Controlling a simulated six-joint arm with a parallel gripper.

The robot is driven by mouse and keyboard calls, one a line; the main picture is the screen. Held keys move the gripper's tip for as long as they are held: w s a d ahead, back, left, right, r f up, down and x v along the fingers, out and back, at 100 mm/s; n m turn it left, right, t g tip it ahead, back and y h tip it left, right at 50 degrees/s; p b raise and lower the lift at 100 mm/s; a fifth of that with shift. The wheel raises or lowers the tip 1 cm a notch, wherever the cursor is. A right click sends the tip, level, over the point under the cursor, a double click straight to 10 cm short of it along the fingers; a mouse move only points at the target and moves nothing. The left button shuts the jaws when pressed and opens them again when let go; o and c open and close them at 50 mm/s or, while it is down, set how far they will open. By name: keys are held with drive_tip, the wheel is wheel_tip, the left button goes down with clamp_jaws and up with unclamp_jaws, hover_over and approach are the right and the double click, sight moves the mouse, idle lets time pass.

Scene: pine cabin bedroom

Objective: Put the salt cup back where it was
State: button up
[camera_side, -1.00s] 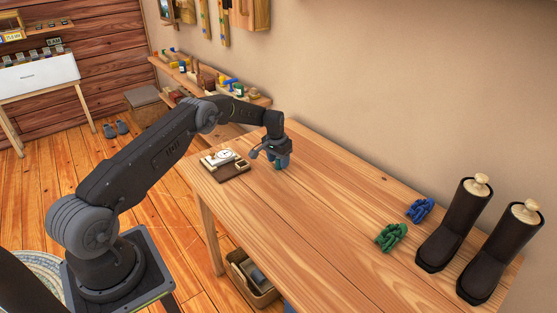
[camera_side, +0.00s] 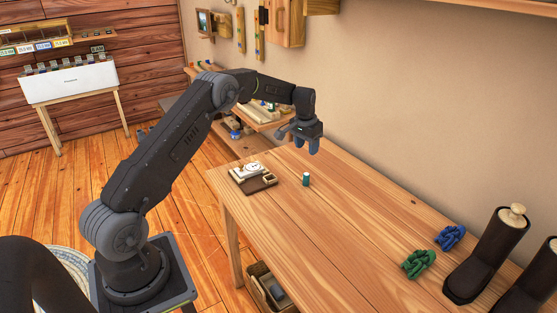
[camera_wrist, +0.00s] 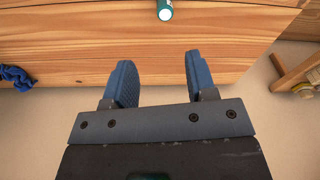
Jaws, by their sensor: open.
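The salt cup, a small teal cylinder with a pale top (camera_side: 306,179), stands upright on the wooden table to the right of the dark board. It also shows at the top edge of the wrist view (camera_wrist: 165,11), partly cut off. My gripper (camera_side: 307,149) is above the cup, clear of it, with its blue fingers apart and empty. In the wrist view the open fingers (camera_wrist: 159,72) have nothing between them.
A dark board (camera_side: 262,186) holding a white dial-like item (camera_side: 252,168) lies left of the cup. Green (camera_side: 418,263) and blue (camera_side: 451,236) knotted pieces and dark boots (camera_side: 487,255) occupy the table's right end. The middle of the table is clear.

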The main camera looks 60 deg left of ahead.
drive_tip(key=s+d+r+m+t, duration=0.1)
drive_tip(key=s+d+r, duration=0.5)
drive_tip(key=d+r, duration=0.3)
drive_tip(key=s+d+r+t, duration=0.1)
drive_tip(key=s+d+r, duration=0.5)
drive_tip(key=r, duration=0.5)
drive_tip(key=s+d+t, duration=0.1)
drive_tip(key=s+d, duration=0.4)
drive_tip(key=s, duration=0.7)
drive_tip(key=s+d+m+t, duration=0.1)
drive_tip(key=s+d, duration=0.4)
drive_tip(key=s, duration=0.8)
drive_tip(key=shift+d+f, duration=0.35)
drive_tip(key=shift+f, duration=0.05)
